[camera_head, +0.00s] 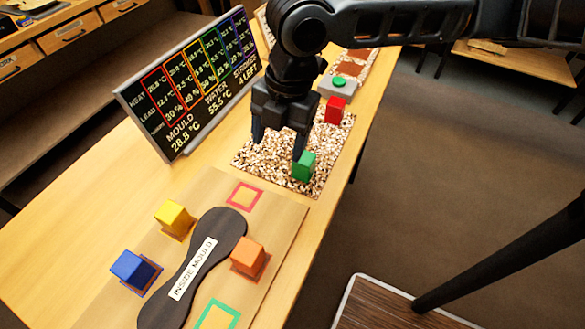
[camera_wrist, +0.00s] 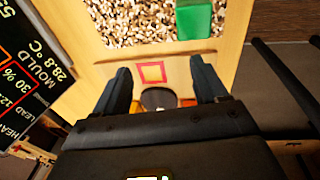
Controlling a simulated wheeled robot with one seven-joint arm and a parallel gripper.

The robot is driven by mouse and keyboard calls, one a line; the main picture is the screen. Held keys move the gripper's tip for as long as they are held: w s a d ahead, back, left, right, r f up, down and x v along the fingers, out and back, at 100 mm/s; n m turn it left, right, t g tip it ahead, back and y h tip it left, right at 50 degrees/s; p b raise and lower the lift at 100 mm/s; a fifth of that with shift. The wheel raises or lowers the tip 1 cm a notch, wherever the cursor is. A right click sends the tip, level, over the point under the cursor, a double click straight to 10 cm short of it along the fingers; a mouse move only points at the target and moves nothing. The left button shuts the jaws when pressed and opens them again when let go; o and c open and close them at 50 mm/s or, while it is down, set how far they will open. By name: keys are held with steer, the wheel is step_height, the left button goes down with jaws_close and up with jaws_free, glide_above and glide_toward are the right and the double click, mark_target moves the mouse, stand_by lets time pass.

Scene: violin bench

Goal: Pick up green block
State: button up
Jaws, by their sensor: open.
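The green block (camera_head: 304,167) stands on a patch of speckled chips near its front right corner. My gripper (camera_head: 279,150) hangs over the chips with its fingers apart and nothing between them. One finger is close to the green block, partly in front of it; I cannot tell whether they touch. In the wrist view the green block (camera_wrist: 194,19) is at the top right, beyond the tips of my open gripper (camera_wrist: 162,78) and not between the fingers.
A red block (camera_head: 335,109) stands on the chips behind. Yellow (camera_head: 174,218), blue (camera_head: 133,269) and orange (camera_head: 248,256) blocks sit around a dark "INSIDE MOULD" shape (camera_head: 222,232). A display board (camera_head: 190,85) stands left of my gripper. A green button (camera_head: 339,82) is at the back.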

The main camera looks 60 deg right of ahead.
mark_target(304, 157)
steer(key=shift+g+h, duration=0.4)
steer(key=shift+g, duration=0.2)
steer(key=s+d, duration=0.3)
steer(key=shift+s+d+f, duration=0.15)
steer(key=shift+s+f, duration=0.05)
steer(key=shift+f, duration=0.1)
steer(key=shift+s+d+f, duration=0.15)
steer(key=shift+s+f, duration=0.05)
steer(key=shift+s, duration=0.05)
steer(key=shift+w+a+f+p, duration=0.1)
steer(key=shift+f+p, duration=0.25)
steer(key=shift+f, duration=1.55)
steer(key=shift+a+f+p, duration=0.1)
steer(key=shift+f+p, duration=0.2)
steer(key=shift+f, duration=1.55)
steer(key=c, duration=1)
